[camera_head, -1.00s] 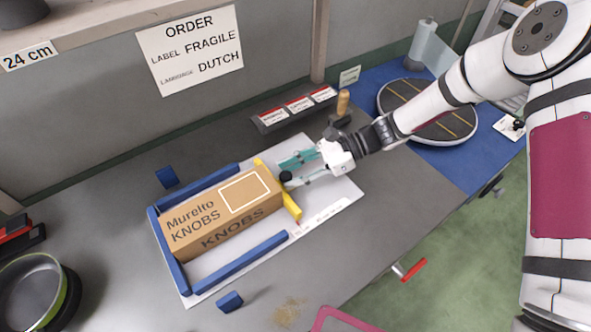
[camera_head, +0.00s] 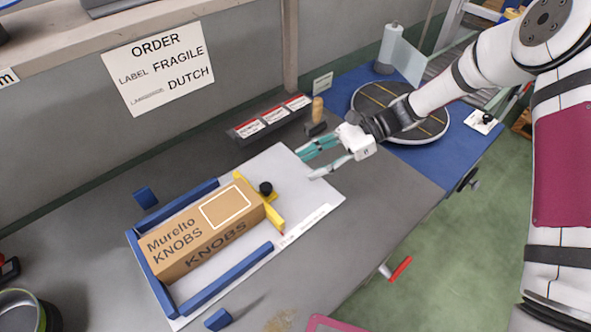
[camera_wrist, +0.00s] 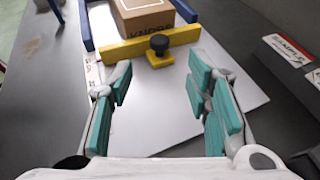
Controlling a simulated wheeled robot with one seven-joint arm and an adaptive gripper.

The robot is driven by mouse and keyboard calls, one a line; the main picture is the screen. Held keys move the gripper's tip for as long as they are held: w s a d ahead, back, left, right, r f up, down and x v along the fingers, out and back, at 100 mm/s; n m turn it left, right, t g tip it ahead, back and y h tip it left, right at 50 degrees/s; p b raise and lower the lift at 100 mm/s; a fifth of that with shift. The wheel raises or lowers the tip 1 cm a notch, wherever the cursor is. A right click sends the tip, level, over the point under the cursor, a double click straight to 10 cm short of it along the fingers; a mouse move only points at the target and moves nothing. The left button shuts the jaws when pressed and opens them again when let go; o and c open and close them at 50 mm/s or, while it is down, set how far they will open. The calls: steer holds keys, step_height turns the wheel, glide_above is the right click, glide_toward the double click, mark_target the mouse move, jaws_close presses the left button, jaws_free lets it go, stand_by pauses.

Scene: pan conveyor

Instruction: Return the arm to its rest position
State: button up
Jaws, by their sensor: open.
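My gripper (camera_head: 318,160) is open and empty above the right end of the white board (camera_head: 305,190). Its teal finger pads also show wide apart in the wrist view (camera_wrist: 162,110). Ahead of the fingers is a yellow stop bar (camera_head: 276,217) with a black knob (camera_head: 266,188); the gripper is apart from both. A brown carton marked "Murelto KNOBS" (camera_head: 190,245) lies between blue rails (camera_head: 225,280), with its right end by the yellow bar. The bar and knob show at the top of the wrist view (camera_wrist: 160,46), and the carton is partly cut off there.
A label holder (camera_head: 270,117) and a wooden-handled stamp (camera_head: 317,112) stand behind the board. A round turntable (camera_head: 440,120) sits on the blue surface, partly behind my arm. An order sign (camera_head: 158,66) hangs on the wall. Loose blue blocks (camera_head: 146,197) lie beside the rails.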

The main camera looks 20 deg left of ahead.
steer(key=shift+w+d+r, duration=0.25)
steer(key=shift+w+d, duration=0.1)
steer(key=shift+d, duration=0.15)
steer(key=shift+d+r, duration=0.1)
steer(key=shift+r, duration=0.05)
steer(key=s+d+r+n+t+h, duration=0.3)
steer(key=d+r+n+h, duration=0.1)
steer(key=d+r, duration=0.55)
steer(key=s+d+r+n+t+h, duration=0.3)
steer(key=s+d+r, duration=0.3)
steer(key=s+d, duration=0.3)
steer(key=s+d+r+n+t+h, duration=0.3)
steer(key=s+d+r+t, duration=0.3)
steer(key=s+d, duration=0.3)
steer(key=shift+s+d+r+n+h, duration=0.2)
steer(key=shift+d+r+n+h, duration=0.15)
steer(key=shift+d+r, duration=0.6)
steer(key=shift+d+f, duration=0.15)
steer(key=shift+f, duration=0.05)
